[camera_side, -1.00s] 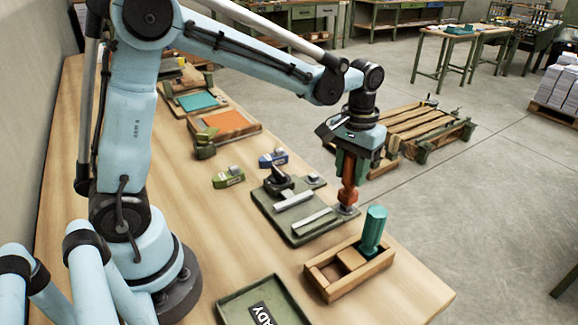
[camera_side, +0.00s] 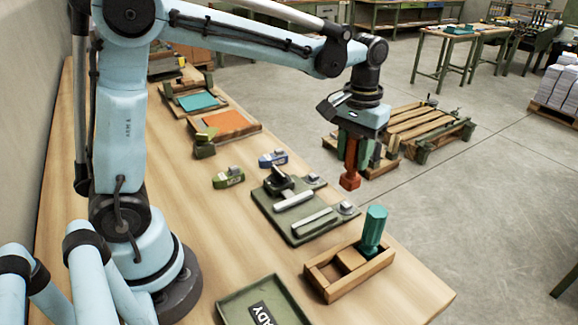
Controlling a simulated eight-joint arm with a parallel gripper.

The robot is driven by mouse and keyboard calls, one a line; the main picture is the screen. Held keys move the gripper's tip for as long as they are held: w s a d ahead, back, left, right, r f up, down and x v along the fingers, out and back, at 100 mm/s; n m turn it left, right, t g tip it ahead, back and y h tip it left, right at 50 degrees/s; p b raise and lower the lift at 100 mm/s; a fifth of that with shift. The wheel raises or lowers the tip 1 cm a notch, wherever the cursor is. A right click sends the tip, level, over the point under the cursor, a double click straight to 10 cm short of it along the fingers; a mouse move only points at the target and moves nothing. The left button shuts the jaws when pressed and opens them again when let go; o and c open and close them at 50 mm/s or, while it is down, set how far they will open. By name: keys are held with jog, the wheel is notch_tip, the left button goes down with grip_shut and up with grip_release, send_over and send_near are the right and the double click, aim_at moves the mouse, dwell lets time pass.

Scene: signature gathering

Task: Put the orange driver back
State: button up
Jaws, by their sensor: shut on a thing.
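The orange driver (camera_side: 350,178) hangs upright in my gripper (camera_side: 357,155), which is shut on it. The driver's lower end is in the air, seen above and behind the far right corner of the green fixture plate (camera_side: 300,235). A wooden box (camera_side: 335,287) with compartments stands near the table's right edge. A teal driver (camera_side: 373,230) stands upright in its back right compartment. The front left compartment looks empty; a wooden block fills part of the middle.
A green tray (camera_side: 235,306) with a lettered plate lies at the front. Green (camera_side: 228,178) and blue (camera_side: 273,159) labelled blocks lie left of the fixture. Trays with an orange sheet (camera_side: 226,122) and a teal sheet (camera_side: 198,101) lie farther back. Bare table lies left of the fixture.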

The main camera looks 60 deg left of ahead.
notch_tip(320, 180, up, 9)
jog(key=shift+r, duration=0.1)
jog(key=s+d, duration=0.9)
jog(key=s, duration=0.3)
jog(key=s+d, duration=0.9)
jog(key=s, duration=0.2)
jog(key=shift+w+a+f, duration=1)
jog(key=shift+w+f, duration=0.6)
jog(key=shift+f, duration=1.1)
jog(key=shift+w+a+f, duration=1)
jog(key=shift+w+f, duration=0.55)
jog(key=shift+f, duration=1.15)
jog(key=shift+w+a+f, duration=1)
jog(key=shift+w+f, duration=0.6)
jog(key=shift+f, duration=1.1)
jog(key=shift+f, duration=0.1)
